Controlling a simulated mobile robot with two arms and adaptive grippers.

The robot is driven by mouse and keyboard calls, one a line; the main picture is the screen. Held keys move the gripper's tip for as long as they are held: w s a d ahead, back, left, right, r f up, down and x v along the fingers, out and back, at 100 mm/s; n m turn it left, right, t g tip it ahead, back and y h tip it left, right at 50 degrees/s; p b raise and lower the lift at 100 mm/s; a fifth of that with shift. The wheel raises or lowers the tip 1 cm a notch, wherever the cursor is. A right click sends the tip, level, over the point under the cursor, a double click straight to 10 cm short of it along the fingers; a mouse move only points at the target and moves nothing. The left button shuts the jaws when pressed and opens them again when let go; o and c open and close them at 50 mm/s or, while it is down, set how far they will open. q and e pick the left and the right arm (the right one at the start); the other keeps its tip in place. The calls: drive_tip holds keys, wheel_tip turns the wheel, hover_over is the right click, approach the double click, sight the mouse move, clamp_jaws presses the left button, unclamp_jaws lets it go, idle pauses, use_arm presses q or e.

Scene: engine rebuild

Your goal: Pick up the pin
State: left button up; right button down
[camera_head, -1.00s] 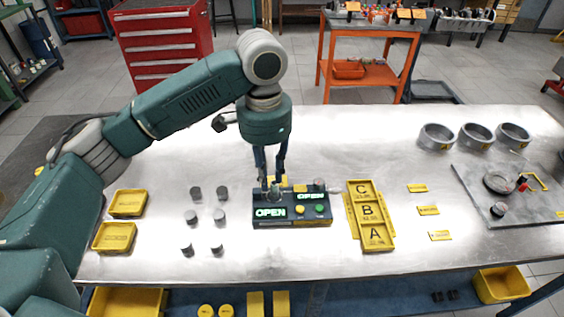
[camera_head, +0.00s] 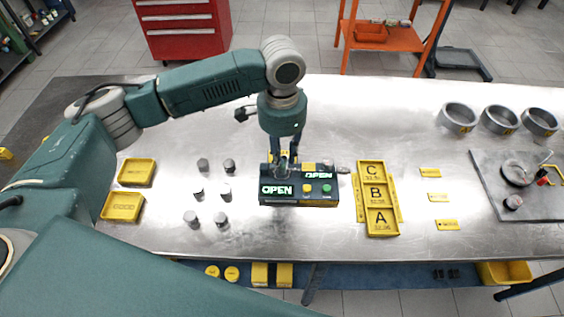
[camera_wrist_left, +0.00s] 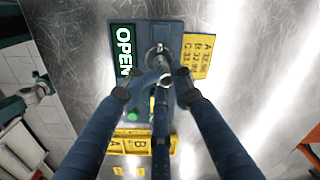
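My left gripper (camera_head: 286,159) points down over a dark gauge box (camera_head: 291,199) with lit green OPEN signs. In the left wrist view its fingers (camera_wrist_left: 153,84) are spread apart around a small shiny metal cylinder (camera_wrist_left: 161,52) standing on the box, which looks like the pin. I cannot tell whether any finger touches it. The OPEN sign (camera_wrist_left: 124,50) shows beside it. Several similar short grey cylinders (camera_head: 198,194) stand on the table left of the box. My right gripper is not in view.
A yellow tray marked A, B and C (camera_head: 377,222) lies right of the box. Two yellow bins (camera_head: 122,207) stand at the left. Three grey rings (camera_head: 500,120) and a dark plate (camera_head: 490,187) are at the right.

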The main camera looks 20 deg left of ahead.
sight(282, 173)
use_arm(q)
drive_tip(key=shift+s+a+f, duration=0.1)
drive_tip(key=shift+s+f, duration=0.25)
drive_tip(key=shift+f, duration=0.5)
drive_tip(key=shift+w+f, duration=0.1)
drive_tip(key=shift+f, duration=0.25)
drive_tip(key=shift+w+f, duration=0.25)
drive_tip(key=shift+w, duration=0.1)
drive_tip(key=shift+s+r, duration=0.1)
drive_tip(key=shift+s, duration=0.05)
drive_tip(key=shift+f+p, duration=0.25)
drive_tip(key=shift+p, duration=0.3)
clamp_jaws()
drive_tip(key=o, duration=1.5)
unclamp_jaws()
